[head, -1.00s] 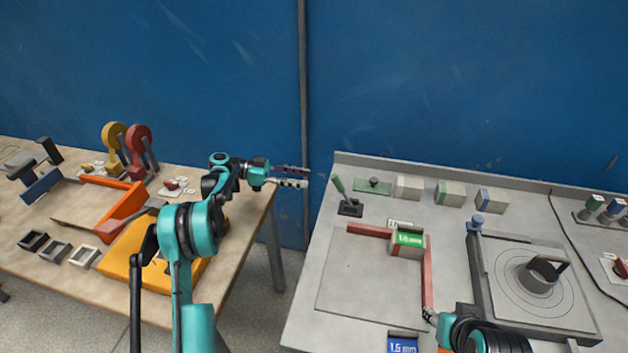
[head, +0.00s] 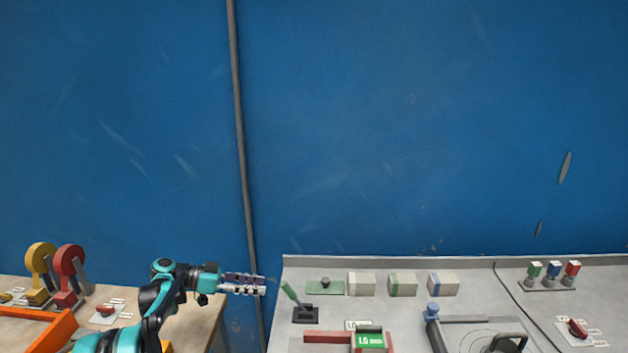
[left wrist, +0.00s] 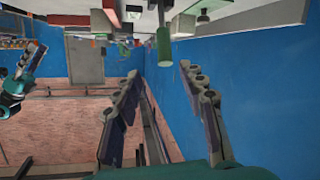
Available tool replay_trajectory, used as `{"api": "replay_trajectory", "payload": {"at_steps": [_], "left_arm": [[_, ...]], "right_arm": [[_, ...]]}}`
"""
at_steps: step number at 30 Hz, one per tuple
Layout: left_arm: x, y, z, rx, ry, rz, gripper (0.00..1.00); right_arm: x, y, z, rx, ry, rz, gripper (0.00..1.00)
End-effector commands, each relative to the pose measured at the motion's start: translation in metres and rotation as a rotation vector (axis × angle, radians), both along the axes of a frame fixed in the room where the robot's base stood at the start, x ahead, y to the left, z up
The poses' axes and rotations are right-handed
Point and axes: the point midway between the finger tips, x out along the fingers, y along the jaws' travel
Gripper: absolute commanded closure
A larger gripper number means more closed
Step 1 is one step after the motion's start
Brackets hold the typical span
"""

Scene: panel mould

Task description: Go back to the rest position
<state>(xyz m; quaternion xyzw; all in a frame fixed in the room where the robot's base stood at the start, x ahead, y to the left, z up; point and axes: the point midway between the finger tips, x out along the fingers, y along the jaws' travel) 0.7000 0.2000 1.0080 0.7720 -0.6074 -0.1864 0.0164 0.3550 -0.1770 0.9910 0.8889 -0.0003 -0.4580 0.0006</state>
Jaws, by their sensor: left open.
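My left gripper (head: 243,284) is stretched out above the right edge of the wooden table in the head view, near the gap between the two benches. It also shows in the left wrist view (left wrist: 165,95), its two fingers spread apart with nothing between them. My right gripper is out of the head view.
The grey bench (head: 300,272) holds a green-handled lever (head: 291,294), several pale blocks, a red fence (head: 327,337) with a green-labelled block (head: 370,341), and a round fixture. The wooden table (head: 195,322) holds an orange frame (head: 52,332) and yellow and red discs. A blue wall stands behind.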

Motion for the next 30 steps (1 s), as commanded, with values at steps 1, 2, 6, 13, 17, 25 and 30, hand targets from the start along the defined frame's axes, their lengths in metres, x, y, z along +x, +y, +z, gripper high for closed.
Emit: {"api": "replay_trajectory", "payload": {"at_steps": [1, 2, 6, 13, 17, 25, 30], "left_arm": [[-0.009, -0.014, 0.012, 0.04, 0.057, 0.025, 0.59], [-0.014, -0.02, 0.017, 0.069, 0.097, 0.046, 0.59], [-0.046, -0.045, 0.035, 0.197, 0.262, 0.164, 0.59], [-0.12, -0.068, 0.046, 0.39, 0.448, 0.397, 0.59], [-0.169, -0.07, 0.044, 0.481, 0.506, 0.544, 0.59], [-0.27, -0.054, 0.022, 0.612, 0.52, 0.862, 0.59], [-0.317, -0.036, 0.0, 0.639, 0.469, 1.031, 0.59]], "right_arm": [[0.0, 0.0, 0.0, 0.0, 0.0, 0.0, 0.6], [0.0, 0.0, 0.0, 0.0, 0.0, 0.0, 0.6], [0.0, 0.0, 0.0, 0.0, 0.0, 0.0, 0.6], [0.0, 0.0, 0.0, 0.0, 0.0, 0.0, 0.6], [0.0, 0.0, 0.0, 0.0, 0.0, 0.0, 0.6], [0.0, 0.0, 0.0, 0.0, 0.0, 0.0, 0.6], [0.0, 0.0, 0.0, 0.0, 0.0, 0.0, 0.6]]}}
